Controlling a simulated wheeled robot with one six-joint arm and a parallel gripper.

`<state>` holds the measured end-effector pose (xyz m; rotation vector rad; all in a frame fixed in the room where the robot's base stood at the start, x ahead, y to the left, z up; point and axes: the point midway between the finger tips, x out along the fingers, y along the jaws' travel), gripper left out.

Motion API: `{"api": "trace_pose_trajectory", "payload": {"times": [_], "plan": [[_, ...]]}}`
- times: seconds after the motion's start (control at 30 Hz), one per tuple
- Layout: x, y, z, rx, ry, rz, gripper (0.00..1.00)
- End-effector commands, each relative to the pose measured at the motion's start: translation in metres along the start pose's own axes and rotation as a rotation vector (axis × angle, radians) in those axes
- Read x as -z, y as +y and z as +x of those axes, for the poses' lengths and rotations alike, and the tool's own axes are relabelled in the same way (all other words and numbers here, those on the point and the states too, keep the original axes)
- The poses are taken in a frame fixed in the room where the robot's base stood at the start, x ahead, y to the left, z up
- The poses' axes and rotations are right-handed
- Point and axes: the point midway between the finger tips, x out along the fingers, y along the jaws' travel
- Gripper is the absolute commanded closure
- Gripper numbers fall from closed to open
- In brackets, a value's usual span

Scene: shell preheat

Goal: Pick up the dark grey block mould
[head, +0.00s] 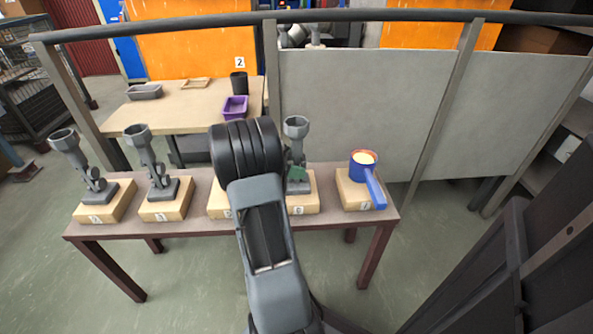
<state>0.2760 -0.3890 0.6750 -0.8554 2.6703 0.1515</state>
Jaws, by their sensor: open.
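Grey moulds with a cup on top stand upright on pale blocks along the near table: one at the far left (75,160), one second from left (149,160), and one right of my arm (296,130). The last is partly hidden by my arm and has a green patch low on it. My arm also covers most of another pale block (217,203), so I cannot tell what stands there. I cannot tell which piece is the dark grey block mould. My gripper is not visible; only my arm links show.
A blue ladle-like pan (371,184) with pale contents sits on the rightmost block. Behind the near table (190,228), a railing with grey panels (360,110) stands. A wooden table (178,119) holds a grey tray (145,92), a purple tray (235,106) and a black cup (239,84).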

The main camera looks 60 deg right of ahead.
Motion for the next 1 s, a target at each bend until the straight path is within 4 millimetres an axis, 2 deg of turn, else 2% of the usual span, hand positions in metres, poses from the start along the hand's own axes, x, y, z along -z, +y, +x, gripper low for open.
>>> {"api": "trace_pose_trajectory", "payload": {"times": [0.23, 0.9, 1.0], "plan": [[0.0004, -0.0001, 0.0013, 0.001, 0.0, 0.0, 0.27], [0.0003, 0.0, 0.0011, 0.0, 0.0, -0.001, 0.92], [0.001, -0.0001, 0.0008, 0.001, 0.001, 0.001, 0.93]]}}
